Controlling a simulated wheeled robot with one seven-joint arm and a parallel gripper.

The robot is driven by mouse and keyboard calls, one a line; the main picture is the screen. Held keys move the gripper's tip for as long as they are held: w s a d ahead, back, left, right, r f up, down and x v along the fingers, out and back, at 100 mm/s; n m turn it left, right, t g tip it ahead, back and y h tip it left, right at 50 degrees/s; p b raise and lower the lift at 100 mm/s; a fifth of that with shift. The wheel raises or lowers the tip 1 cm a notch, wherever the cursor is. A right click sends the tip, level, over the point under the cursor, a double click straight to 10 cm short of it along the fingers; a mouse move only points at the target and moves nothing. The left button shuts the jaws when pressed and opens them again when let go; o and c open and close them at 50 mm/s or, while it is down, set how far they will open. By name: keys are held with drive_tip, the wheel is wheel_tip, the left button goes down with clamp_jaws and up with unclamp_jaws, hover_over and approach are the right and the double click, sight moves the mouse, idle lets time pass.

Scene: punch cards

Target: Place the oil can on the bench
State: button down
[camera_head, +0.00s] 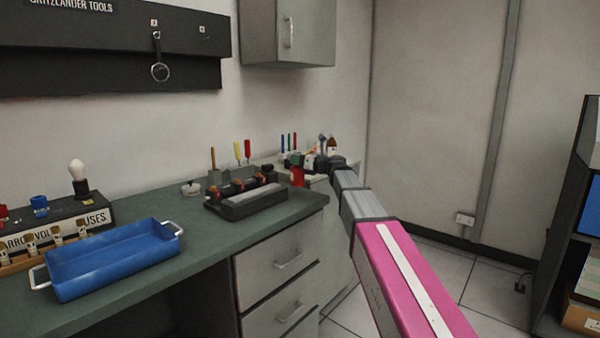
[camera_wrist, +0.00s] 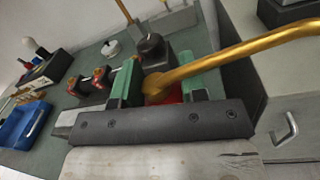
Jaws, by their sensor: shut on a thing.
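The oil can has a red body (camera_head: 298,177) and a long brass spout. My gripper (camera_head: 306,162) is shut on it near the far right end of the green-topped bench (camera_head: 215,228). In the wrist view the can's brass spout (camera_wrist: 240,52) runs to the upper right, and a little red body shows between the green finger pads of my gripper (camera_wrist: 160,88). Most of the can is hidden by the gripper. I cannot tell whether its base touches a surface.
A blue tray (camera_head: 112,262) stands at the bench's front left. A black rack with a grey block (camera_head: 248,203) and upright screwdrivers (camera_head: 238,152) stand near the can. Drawers (camera_head: 280,265) sit below. Bare bench top lies between tray and rack.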

sight(300, 170)
drive_tip(key=shift+w+d+f, duration=0.15)
drive_tip(key=shift+d+f, duration=0.15)
drive_tip(key=shift+f, duration=1.9)
drive_tip(key=shift+c, duration=2.4)
unclamp_jaws()
drive_tip(key=v, duration=1.2)
